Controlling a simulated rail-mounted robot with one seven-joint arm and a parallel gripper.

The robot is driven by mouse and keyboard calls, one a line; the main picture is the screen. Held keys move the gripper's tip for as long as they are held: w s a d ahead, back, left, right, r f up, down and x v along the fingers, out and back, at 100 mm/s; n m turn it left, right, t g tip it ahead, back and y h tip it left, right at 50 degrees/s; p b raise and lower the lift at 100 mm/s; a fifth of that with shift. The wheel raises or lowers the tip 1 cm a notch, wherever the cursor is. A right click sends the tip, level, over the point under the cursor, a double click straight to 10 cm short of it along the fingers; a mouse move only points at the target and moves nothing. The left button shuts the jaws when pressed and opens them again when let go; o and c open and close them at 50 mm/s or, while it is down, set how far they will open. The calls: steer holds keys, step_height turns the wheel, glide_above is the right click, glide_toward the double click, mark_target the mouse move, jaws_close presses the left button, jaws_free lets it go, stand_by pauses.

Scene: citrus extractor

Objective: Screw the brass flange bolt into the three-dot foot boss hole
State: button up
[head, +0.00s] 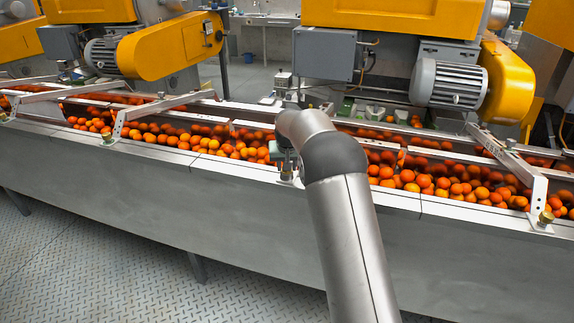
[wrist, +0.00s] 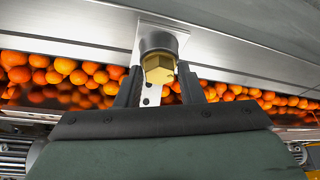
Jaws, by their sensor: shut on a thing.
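The brass flange bolt (wrist: 158,66) shows its hex head between my fingertips in the wrist view. My gripper (wrist: 158,72) is shut on it. The head sits at the end of a dark round boss (wrist: 161,40) on a pale metal foot plate, in line with it; the shank is hidden, so I cannot tell how deep it sits. Dark dots mark the foot strip (wrist: 149,93) below the bolt; I cannot count them surely. In the head view my gripper (head: 284,157) is mostly hidden behind my arm, at the near rail of the trough.
Oranges (head: 235,146) fill the long trough along the metal rail (head: 200,163). Brass bolts also sit at the left foot (head: 107,137) and the right foot (head: 546,216). Yellow machine housings and motors (head: 457,84) stand behind. The floor in front is clear.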

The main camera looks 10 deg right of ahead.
steer(key=shift+m+h, duration=0.4)
steer(key=shift+m, duration=0.5)
steer(key=shift+m+h+p, duration=0.3)
steer(key=shift+m+p, duration=0.1)
steer(key=shift+m, duration=0.5)
steer(key=shift+a, duration=0.15)
steer(key=o, duration=0.4)
steer(key=shift+m, duration=0.5)
steer(key=o, duration=0.4)
steer(key=shift+g, duration=0.3)
steer(key=shift+o, duration=0.2)
